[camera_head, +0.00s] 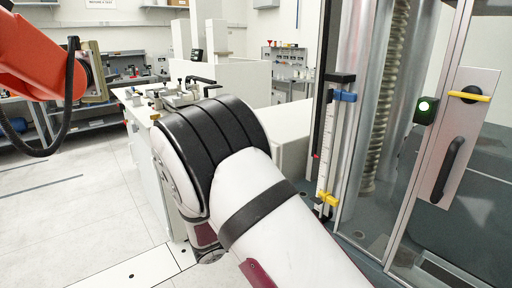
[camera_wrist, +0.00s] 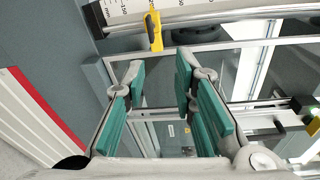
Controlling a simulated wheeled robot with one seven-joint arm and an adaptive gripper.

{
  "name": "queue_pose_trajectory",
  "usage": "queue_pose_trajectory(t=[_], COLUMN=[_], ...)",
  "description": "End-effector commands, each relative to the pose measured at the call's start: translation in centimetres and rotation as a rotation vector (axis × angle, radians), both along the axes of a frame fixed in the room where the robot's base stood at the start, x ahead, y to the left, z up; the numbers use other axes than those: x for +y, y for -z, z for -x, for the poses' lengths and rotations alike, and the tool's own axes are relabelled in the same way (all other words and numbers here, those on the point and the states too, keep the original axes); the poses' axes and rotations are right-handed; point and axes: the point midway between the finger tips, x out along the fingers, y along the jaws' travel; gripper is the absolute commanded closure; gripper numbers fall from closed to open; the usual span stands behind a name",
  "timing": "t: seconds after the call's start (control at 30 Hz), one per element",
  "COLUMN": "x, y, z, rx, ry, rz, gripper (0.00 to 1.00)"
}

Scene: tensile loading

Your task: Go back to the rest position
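My gripper (camera_wrist: 160,88) shows in the wrist view with teal-padded fingers spread apart and nothing between them. Its fingertips point toward the testing machine's frame. A yellow clip (camera_wrist: 154,32) on a white scale (camera_wrist: 128,8) lies beyond the fingertips, apart from them. In the head view the tall testing machine (camera_head: 328,150) stands at the right, with a threaded column (camera_head: 388,95), a blue clip (camera_head: 345,96) and a yellow clip (camera_head: 328,198). My white and black arm fills the middle of the head view and hides what is behind it; the gripper is out of sight there.
A machine door panel (camera_head: 461,130) with a black handle (camera_head: 449,168) and a green light (camera_head: 424,106) stands at the right. An orange arm (camera_head: 40,60) hangs at the upper left. A white bench (camera_head: 150,165) with metal fixtures stands behind my arm. The floor (camera_head: 75,215) at left is clear.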

Motion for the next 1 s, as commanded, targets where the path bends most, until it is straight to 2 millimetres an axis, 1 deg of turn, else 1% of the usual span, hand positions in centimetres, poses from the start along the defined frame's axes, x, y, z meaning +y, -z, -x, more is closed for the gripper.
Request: queue_pose_trajectory(t=[0.03, 0.07, 0.1, 0.17, 0.2, 0.27, 0.3, 0.37, 0.5, 0.6, 0.73, 0.87, 1.0], x=[-1.6, -2.5, -3.8, -5.5, -6.5, -7.9, -8.8, -9.9, -11.8, -12.6, -13.0, -12.9, -12.1], y=[-1.5, -2.3, -3.3, -4.6, -5.4, -6.5, -7.2, -8.2, -10.4, -11.7, -13.2, -14.6, -16.0], z=[0.8, 1.4, 2.4, 3.9, 5.0, 6.6, 7.8, 9.6, 13.8, 16.7, 20.5, 24.1, 27.5], rx=[-0.054, -0.092, -0.147, -0.233, -0.293, -0.385, -0.447, -0.543, -0.777, -0.95, -1.18, -1.414, -1.664], ry=[0.061, 0.102, 0.162, 0.251, 0.314, 0.407, 0.471, 0.567, 0.797, 0.965, 1.191, 1.425, 1.687], rz=[-0.078, -0.13, -0.202, -0.309, -0.375, -0.475, -0.535, -0.624, -0.813, -0.933, -1.066, -1.176, -1.27], gripper=[0.75, 0.75, 0.75, 0.75, 0.75, 0.75, 0.75, 0.75, 0.75, 0.75, 0.75, 0.75, 0.75])
